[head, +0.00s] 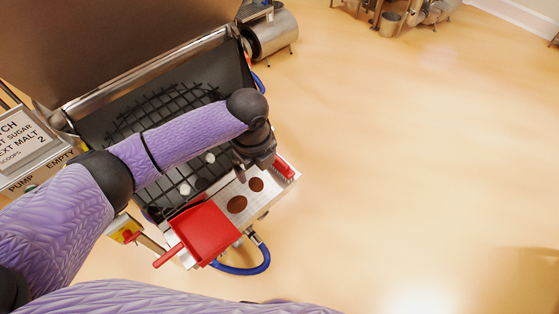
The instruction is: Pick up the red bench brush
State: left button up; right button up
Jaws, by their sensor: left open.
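The red bench brush (285,168) lies at the far right end of the pale metal shelf on the hopper's front. Part of it is hidden behind my left gripper. My left gripper (254,172) is open and hangs over the shelf close to the left of the brush. I cannot tell whether a finger touches it. Nothing shows between the fingers. My right gripper is out of the picture.
A red dustpan (205,230) lies at the shelf's near end. Two brown powder patches (237,204) sit between it and the brush. The dark hopper grid (160,112) holds white lumps. A blue hose (248,270) loops below. Floor to the right is clear.

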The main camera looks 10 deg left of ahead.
aim_at(282, 169)
jog(key=i, duration=1)
